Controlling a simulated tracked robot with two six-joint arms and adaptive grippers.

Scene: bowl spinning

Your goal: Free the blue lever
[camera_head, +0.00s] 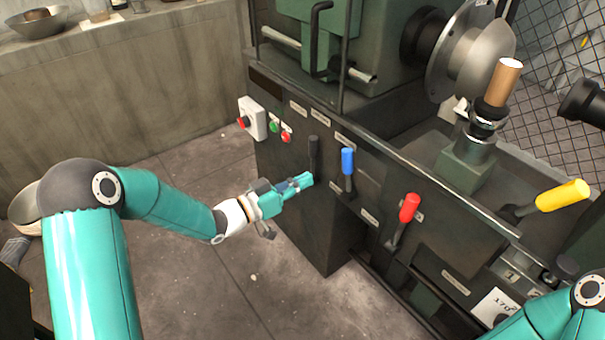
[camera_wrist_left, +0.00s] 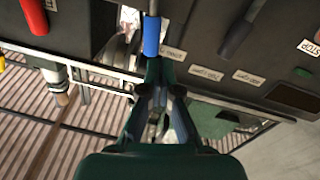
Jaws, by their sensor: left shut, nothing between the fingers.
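The blue lever (camera_head: 347,162) stands upright on the front of the dark green lathe, between a black lever (camera_head: 313,152) and a red lever (camera_head: 409,208). My left gripper (camera_head: 308,180) is shut and empty, its fingertips a little left of and below the blue handle in the head view. In the left wrist view the blue lever (camera_wrist_left: 151,36) lies just beyond the closed fingertips (camera_wrist_left: 158,62); I cannot tell whether they touch it. My right arm (camera_head: 560,318) shows at the lower right edge, and its gripper is out of the picture.
A yellow lever (camera_head: 562,195) sticks out at the right. A white switch box (camera_head: 252,119) with buttons is on the lathe's left end. The metal spinning chuck (camera_head: 480,55) and a wooden-handled tool post (camera_head: 503,82) are above. Floor (camera_head: 185,285) left of the lathe is open.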

